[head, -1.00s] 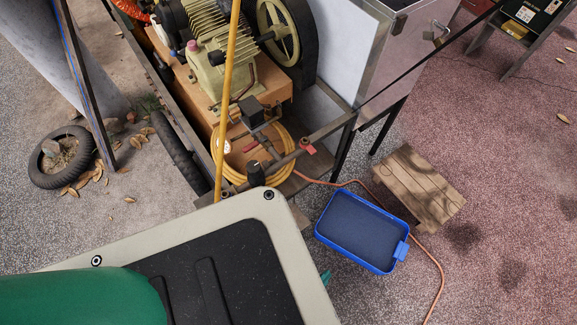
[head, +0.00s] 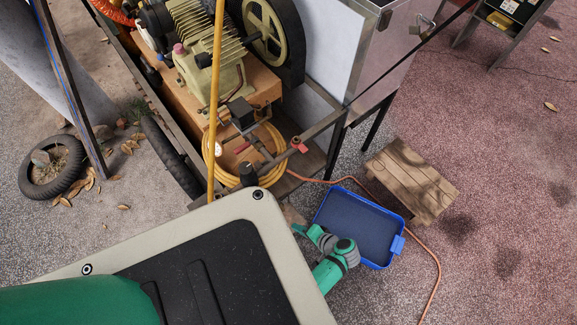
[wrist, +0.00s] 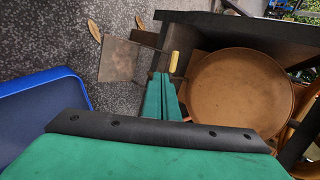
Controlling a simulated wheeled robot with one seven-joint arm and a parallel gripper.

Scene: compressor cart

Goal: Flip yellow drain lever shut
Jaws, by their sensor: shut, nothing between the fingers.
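The yellow drain lever (wrist: 174,62) shows in the wrist view as a short, pale yellow handle, slightly tilted, at the left edge of a round tan tank end (wrist: 240,90). My gripper (wrist: 161,77) is shut and empty, its green fingertips close beside the lever's lower end. I cannot tell whether they touch it. The lever's mount is partly hidden behind the fingers. In the head view I cannot make out the lever; my green arm reaches low beside the cart there.
A blue tray (head: 318,205) lies on the ground beside the cart; its rim also shows in the wrist view (wrist: 45,80). A wooden crate (head: 410,180) and an orange hose (head: 436,265) are nearby. A dark frame (wrist: 225,30) lies above the tank end.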

